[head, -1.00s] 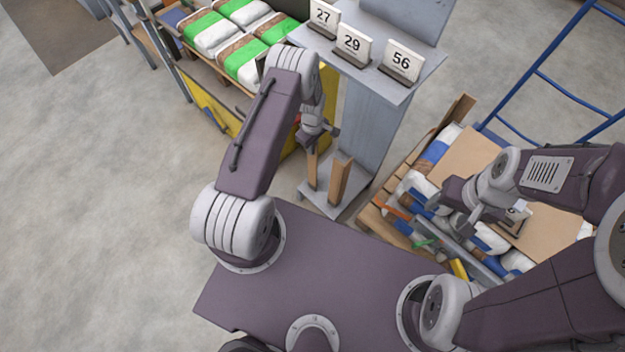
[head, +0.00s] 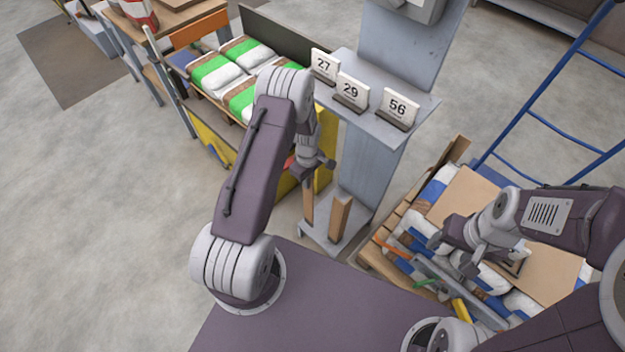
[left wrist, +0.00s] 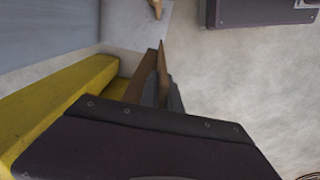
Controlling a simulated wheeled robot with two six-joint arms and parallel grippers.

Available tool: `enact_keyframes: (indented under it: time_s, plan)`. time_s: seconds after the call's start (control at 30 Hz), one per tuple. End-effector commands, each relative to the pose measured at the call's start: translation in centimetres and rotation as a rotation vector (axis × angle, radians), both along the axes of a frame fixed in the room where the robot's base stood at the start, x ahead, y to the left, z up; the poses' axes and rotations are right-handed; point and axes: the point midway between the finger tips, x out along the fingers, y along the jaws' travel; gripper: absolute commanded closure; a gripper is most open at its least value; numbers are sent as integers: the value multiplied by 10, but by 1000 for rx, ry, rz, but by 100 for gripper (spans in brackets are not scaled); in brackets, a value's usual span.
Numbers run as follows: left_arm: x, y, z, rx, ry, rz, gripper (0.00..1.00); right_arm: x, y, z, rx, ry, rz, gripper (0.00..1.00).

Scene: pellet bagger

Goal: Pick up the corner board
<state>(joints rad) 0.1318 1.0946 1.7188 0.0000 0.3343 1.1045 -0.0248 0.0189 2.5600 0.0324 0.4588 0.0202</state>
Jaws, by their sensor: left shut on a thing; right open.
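My left gripper (head: 312,178) is shut on a brown corner board (head: 308,205), which hangs upright below it beside the grey stand. In the left wrist view the same board (left wrist: 142,80) shows between the fingers, partly hidden by the gripper body. A second brown corner board (head: 341,217) stands upright on the stand's base plate, just right of the held one; its end also shows at the top of the left wrist view (left wrist: 156,8). My right gripper (head: 468,262) is open and empty, above the loaded pallet at the right.
The grey stand (head: 370,160) carries number cards 27, 29 and 56 on its shelf. A yellow-sided machine (head: 212,146) with green and white bags is behind my left arm. A pallet (head: 388,232) of bags and cardboard (head: 470,200) lies right, near a blue rail (head: 560,130). Left floor is clear.

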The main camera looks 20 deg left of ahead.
Motion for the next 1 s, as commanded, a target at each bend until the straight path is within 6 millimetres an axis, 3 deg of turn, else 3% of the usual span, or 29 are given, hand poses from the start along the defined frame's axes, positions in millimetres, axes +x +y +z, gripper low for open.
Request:
enact_keyframes:
  time_s: [0.53,0.7,1.0]
  plan:
    - [-140,49,1,0,-4,5,100,0,0,8,0,0,0,38]
    - [-159,56,1,0,-5,2,100,0,0,8,0,0,0,38]
    - [-163,58,1,2,-7,-1,100,0,0,8,0,0,0,38]
